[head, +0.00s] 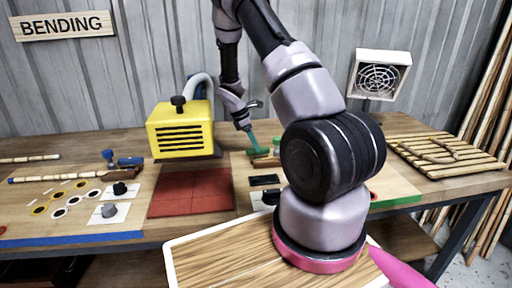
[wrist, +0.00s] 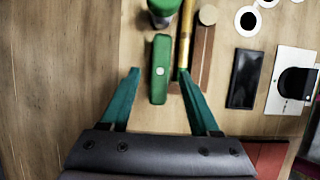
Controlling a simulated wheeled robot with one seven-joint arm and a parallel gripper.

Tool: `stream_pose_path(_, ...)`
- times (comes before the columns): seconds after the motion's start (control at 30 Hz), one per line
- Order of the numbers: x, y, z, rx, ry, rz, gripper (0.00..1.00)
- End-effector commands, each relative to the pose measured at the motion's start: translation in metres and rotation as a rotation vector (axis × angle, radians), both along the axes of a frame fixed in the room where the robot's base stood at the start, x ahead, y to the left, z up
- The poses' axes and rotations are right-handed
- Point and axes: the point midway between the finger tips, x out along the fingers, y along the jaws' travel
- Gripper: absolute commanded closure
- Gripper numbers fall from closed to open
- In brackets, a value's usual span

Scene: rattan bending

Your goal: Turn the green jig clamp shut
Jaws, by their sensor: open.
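The green jig clamp (wrist: 160,88) shows in the wrist view as a green bar with a pale round pivot. It lies lengthwise, roughly parallel to a yellow-brown rattan pole (wrist: 187,35) on its right. My gripper (wrist: 159,71) is open, its teal fingers on either side of the clamp's bar, with a gap visible on each side. The right fingertip is close to the near end of the pole; I cannot tell whether they touch. In the head view my gripper (head: 254,146) points down at the green clamp area (head: 264,161), small and partly hidden by my arm.
A green post (wrist: 163,8) stands just beyond the clamp. A black plate (wrist: 243,78) and a white plate with a black knob (wrist: 291,82) lie to the right. In the head view, a yellow heater box (head: 181,131) stands left of my gripper, with a red mat (head: 190,195) before it.

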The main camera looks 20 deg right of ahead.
Motion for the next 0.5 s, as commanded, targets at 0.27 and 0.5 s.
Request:
stream_pose_path(0.27,-0.002,-0.007,-0.019,0.001,-0.001,-0.001,0.38)
stream_pose_path(0.5,-0.002,-0.007,-0.019,0.001,-0.001,-0.001,0.38)
